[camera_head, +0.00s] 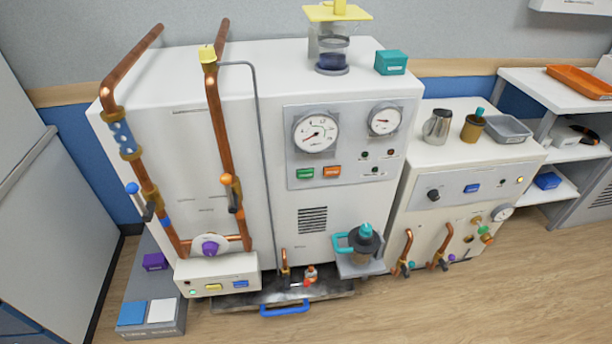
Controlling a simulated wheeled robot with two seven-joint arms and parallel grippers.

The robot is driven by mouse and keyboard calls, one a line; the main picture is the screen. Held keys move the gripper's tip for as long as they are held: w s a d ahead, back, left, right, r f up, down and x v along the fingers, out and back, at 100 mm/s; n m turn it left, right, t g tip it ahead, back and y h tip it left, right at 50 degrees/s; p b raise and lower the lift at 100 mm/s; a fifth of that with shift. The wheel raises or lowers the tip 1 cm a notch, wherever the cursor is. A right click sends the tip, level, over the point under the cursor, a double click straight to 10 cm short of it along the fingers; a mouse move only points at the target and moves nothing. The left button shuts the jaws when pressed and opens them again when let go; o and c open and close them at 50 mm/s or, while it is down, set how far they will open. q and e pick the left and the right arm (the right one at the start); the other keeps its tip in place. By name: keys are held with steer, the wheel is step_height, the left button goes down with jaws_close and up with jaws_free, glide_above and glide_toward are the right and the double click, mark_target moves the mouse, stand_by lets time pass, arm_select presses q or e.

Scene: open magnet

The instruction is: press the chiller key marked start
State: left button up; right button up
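A tall white cabinet (235,140) stands in the middle, with a grey panel (350,180) on its front. The panel carries a green key (306,173) and, just right of it, an orange key (332,171). Their lettering is too small to read. Two round gauges (316,132) sit above the keys. I cannot tell from lettering which unit is the chiller or which key says start. Neither of my grippers is in view.
Copper pipes (222,130) run down the cabinet's left front. A small box (218,275) with yellow and blue keys sits below them. A teal-handled vessel (365,243) juts out at lower right. A lower white unit (470,190) stands right. Floor in front is clear.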

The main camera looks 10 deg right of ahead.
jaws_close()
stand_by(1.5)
